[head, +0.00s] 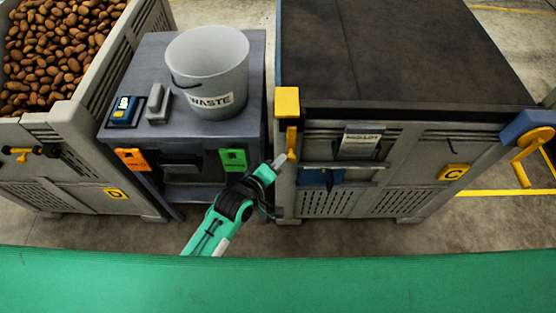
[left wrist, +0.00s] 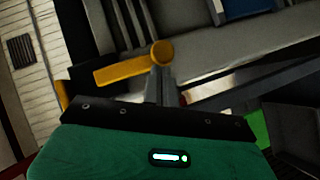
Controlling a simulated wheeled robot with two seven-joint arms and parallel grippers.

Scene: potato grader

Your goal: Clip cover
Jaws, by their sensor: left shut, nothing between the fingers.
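A dark cover (head: 410,50) lies over the grey crate marked C (head: 340,205). At the crate's near left corner is a yellow corner piece (head: 287,101) with a yellow clip lever (head: 292,139) hanging below it. At the near right corner, a blue corner piece (head: 527,126) carries another yellow lever (head: 530,143). My left gripper (head: 281,159) is shut and empty, its tips close to the lower end of the left lever. In the left wrist view, the fingers (left wrist: 161,86) point at the round end of the yellow lever (left wrist: 120,70); contact cannot be told.
A grey stand (head: 240,133) left of the crate holds a white waste bucket (head: 212,70) and a small blue device (head: 123,110). A crate of potatoes (head: 85,125) stands at far left. Little floor shows between stand and crate C.

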